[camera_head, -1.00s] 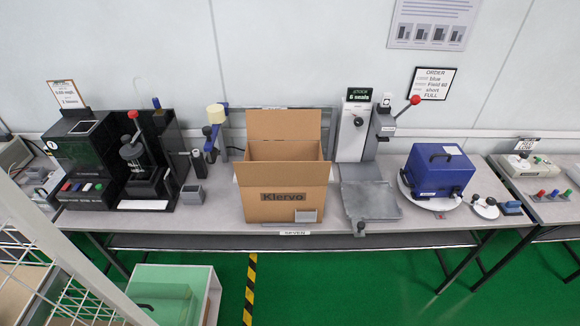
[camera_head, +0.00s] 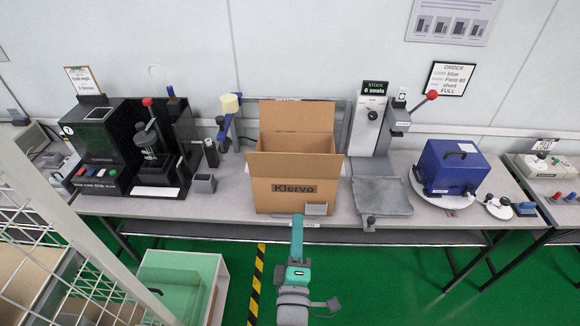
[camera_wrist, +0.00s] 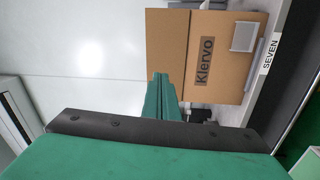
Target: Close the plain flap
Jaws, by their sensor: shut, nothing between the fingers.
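The open cardboard box (camera_head: 265,198), printed "Klervo" on its front, stands on the bench. Its plain back flap (camera_head: 297,116) stands upright. Its front flap (camera_head: 293,166) is raised along the front rim and leans outward. Side flaps cannot be made out clearly. My gripper (camera_head: 298,220) is shut and empty, in front of the box's lower front, apart from the flaps. In the wrist view its green fingers (camera_wrist: 161,90) point toward the box front (camera_wrist: 215,45), with the printed label sideways. The gap between fingers and box is hard to judge.
A small grey holder (camera_head: 316,209) sits at the box's front right. A grey plate (camera_head: 383,197) under a red-knobbed press and a blue case (camera_head: 452,168) stand to the right. A black machine (camera_head: 100,140) and a small grey bin (camera_head: 204,184) stand left.

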